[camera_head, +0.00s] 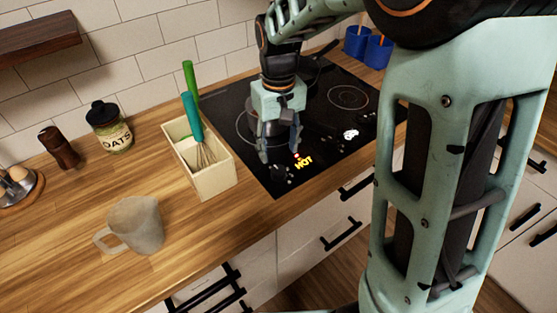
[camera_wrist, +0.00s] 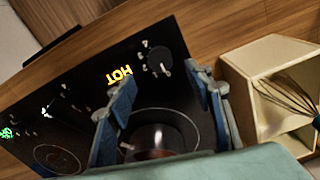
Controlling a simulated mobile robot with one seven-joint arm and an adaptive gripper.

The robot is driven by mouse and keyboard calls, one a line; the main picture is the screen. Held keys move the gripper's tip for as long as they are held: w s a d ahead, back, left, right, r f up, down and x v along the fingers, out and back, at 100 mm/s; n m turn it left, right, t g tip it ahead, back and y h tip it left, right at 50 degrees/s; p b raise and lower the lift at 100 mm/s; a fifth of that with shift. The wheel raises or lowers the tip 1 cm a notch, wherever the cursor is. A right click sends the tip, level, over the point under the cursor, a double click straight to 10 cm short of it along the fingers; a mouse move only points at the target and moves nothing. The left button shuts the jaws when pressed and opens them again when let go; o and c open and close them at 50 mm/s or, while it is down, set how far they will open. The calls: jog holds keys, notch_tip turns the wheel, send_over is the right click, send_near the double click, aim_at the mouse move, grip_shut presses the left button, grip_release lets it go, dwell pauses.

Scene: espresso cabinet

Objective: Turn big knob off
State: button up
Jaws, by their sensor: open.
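The black cooktop (camera_head: 330,152) carries a yellow lit "HOT" sign (camera_head: 303,161) near its front edge. A round dark knob (camera_wrist: 158,61) with a light mark, the largest knob I can make out, sits beside the "HOT" sign (camera_wrist: 119,75) in the wrist view. In the head view the knob (camera_head: 280,172) is small and dark near the cooktop's front left corner. My gripper (camera_head: 279,153) is above the cooktop, pointing down, close to the knob. In the wrist view its two fingers (camera_wrist: 161,105) are spread wide with nothing between them. I see no contact with the knob.
A cream utensil box (camera_head: 207,172) with a whisk stands left of the cooktop. A grey mug (camera_head: 136,225) and an oats jar (camera_head: 109,128) are on the wooden counter. Blue cups (camera_head: 377,51) stand behind right. A dark reflective round item (camera_wrist: 155,140) is on the burner.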

jog(key=shift+r, duration=2.2)
jog(key=shift+w, duration=0.15)
